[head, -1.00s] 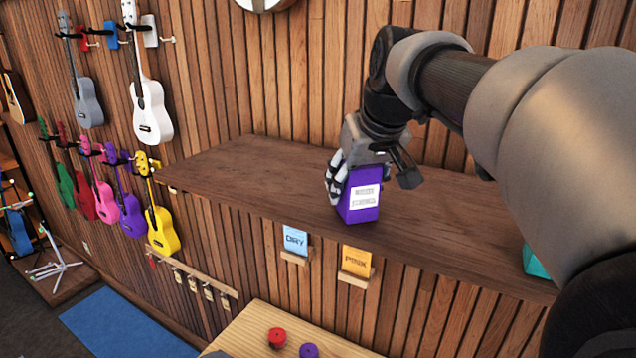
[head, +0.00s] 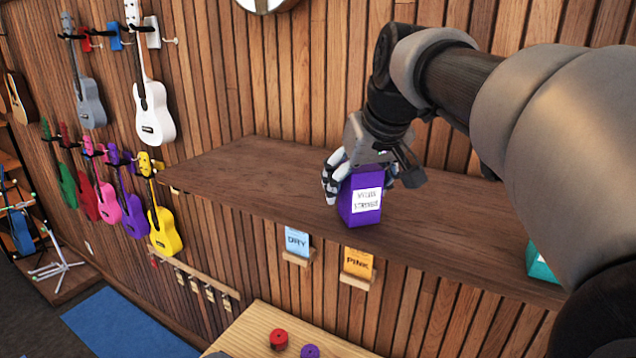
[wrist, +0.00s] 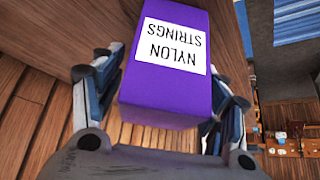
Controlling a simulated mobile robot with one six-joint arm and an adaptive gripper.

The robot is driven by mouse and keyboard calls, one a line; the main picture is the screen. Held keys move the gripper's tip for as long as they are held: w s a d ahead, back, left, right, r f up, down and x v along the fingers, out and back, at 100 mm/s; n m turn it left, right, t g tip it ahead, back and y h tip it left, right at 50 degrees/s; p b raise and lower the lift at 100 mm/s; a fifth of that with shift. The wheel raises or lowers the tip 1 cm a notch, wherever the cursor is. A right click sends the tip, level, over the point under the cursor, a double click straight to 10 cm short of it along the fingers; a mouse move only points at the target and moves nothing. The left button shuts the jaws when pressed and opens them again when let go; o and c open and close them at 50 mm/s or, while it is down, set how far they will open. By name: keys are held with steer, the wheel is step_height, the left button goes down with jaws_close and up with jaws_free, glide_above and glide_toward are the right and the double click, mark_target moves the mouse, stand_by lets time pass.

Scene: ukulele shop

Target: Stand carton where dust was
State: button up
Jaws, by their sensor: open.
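The purple carton (head: 361,211) with a white label reading NYLON STRINGS stands upright on the dark wooden shelf (head: 245,170), near its front edge. My gripper (head: 360,180) is open around the carton, one finger on each side. The wrist view shows the carton (wrist: 165,92) between the two fingers, with a gap beside the right finger; contact on the left side cannot be told. I see no dust on the bare shelf.
A DRY card (head: 297,241) and a PINK card (head: 357,263) hang below the shelf edge. A teal box (head: 540,265) sits at the right, partly hidden by my arm. The shelf left of the carton is clear. Ukuleles hang on the left wall.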

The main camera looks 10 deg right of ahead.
steer(key=v, duration=1.1)
steer(key=s+f+m+g+h, duration=0.1)
steer(key=s+f+g, duration=0.1)
steer(key=s+f, duration=2.1)
step_height(320, 180, down, 4)
steer(key=shift+s+m+p, duration=0.15)
steer(key=shift+m+p, duration=0.25)
steer(key=shift+p, duration=0.05)
